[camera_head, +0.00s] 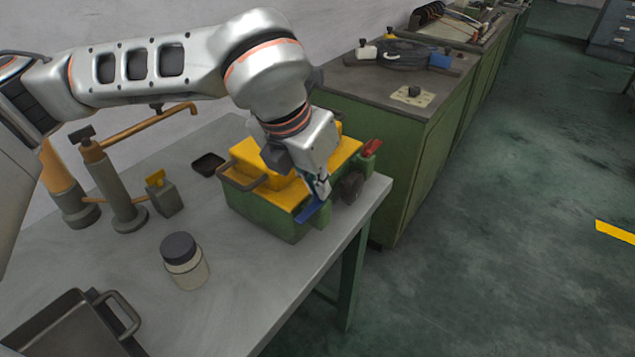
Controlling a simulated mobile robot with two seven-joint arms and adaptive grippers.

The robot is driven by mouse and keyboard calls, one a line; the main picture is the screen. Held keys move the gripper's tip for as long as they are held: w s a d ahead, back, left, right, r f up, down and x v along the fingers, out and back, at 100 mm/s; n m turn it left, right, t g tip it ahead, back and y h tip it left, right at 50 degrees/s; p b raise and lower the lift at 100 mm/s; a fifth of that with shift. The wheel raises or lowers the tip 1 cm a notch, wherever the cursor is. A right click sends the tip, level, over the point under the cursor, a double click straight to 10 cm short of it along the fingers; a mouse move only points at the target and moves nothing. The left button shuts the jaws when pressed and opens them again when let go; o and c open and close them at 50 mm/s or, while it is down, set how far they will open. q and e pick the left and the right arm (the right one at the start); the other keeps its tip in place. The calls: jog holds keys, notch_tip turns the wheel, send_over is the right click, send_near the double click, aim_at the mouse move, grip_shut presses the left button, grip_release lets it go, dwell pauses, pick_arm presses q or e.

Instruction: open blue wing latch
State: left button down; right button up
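A green box (262,213) with a yellow lid (257,153) stands near the right edge of the grey table. The blue wing latch (309,212) is on the box's near right side, low at the corner. My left arm reaches over the lid, and my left gripper (320,190) points down right at the blue latch. Its fingertips are at or touching the latch's upper end; contact and finger gap are too small to tell. A red latch (372,148) is farther right on the same side. My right gripper is not in view.
A dark round part (352,186) sits between the latches. Open floor lies right of the table.

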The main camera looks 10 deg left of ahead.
aim_at(301, 218)
pick_arm(q)
jog(key=c, duration=2.3)
grip_release()
jog(key=shift+s+r, duration=0.1)
jog(key=shift+r, duration=0.35)
jog(key=v, duration=1.1)
jog(key=shift+s+a, duration=0.1)
